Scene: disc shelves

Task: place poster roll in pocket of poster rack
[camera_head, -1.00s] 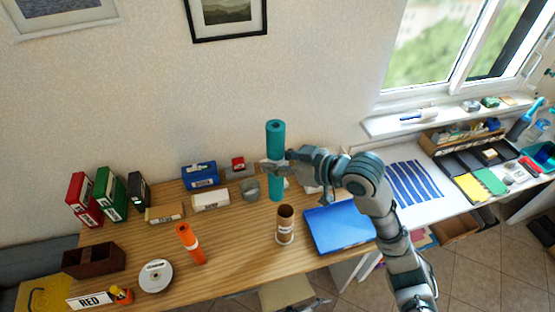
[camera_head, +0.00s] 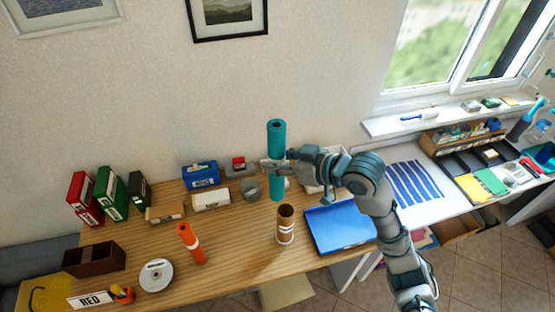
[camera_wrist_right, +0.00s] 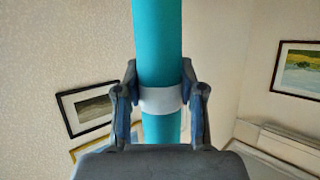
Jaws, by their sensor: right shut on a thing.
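A teal poster roll (camera_head: 277,138) stands upright in the air above the back of the wooden desk, and a white band (camera_wrist_right: 161,100) wraps it in the right wrist view. My right gripper (camera_head: 275,167) is shut on the roll at the band, with one finger on each side. A brown open-topped tube (camera_head: 286,222) with a pale band near its base stands on the desk, in front of and slightly right of the held roll. I cannot tell whether it is a pocket of the poster rack. An orange roll (camera_head: 191,243) with a white band is further left. My left gripper is out of view.
A grey cup (camera_head: 251,189) and small boxes stand at the back of the desk (camera_head: 235,235). A blue folder (camera_head: 340,228) lies right of the tube. A disc spindle (camera_head: 156,275) and a dark brown box (camera_head: 94,260) are at the left. The desk's front middle is clear.

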